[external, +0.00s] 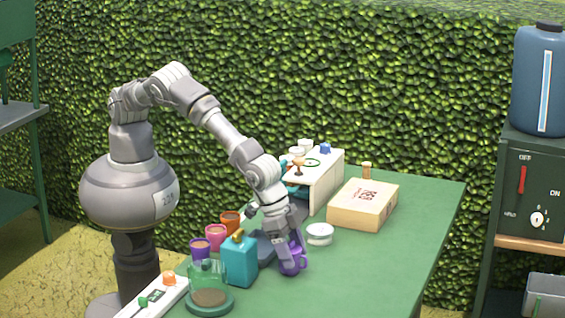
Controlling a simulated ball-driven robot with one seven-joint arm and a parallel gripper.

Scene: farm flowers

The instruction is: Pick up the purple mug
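The purple mug (293,265) is on the green table, near its middle front in the external view. My gripper (286,254) points down at the mug, and its fingers overlap the mug in the picture. Part of the mug is hidden behind the fingers. I cannot tell whether the fingers are closed on the mug or only around or beside it. Whether the mug touches the table is also unclear.
A teal bottle-like container (240,261) stands just left of the mug. Purple (200,249), pink (216,237) and orange (231,222) pots stand farther left. A white bowl (320,234) and a wooden box (362,205) are behind right. The right front of the green table (390,265) is clear.

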